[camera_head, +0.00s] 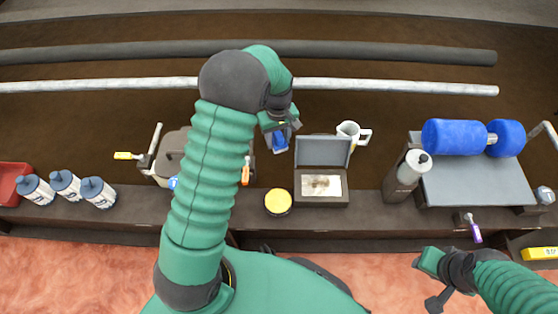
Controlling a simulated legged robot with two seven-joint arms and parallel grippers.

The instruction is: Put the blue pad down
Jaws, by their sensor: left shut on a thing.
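The blue pad (279,142) is held in my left gripper (280,128), which is shut on it. The gripper is above the back part of the bench, left of the open grey box (321,188). My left arm crosses the middle of the view and hides part of the bench. I cannot tell whether the pad touches anything below. My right gripper (431,282) is low at the right, in front of the bench, apart from everything and looks open and empty.
Near the pad are a yellow-lidded round tin (278,202), an orange-handled tool (245,172) and a white mug (350,132). A grey bottle (406,178) and a blue dumbbell (455,137) on a grey stand are to the right. Several white bottles (66,186) stand left.

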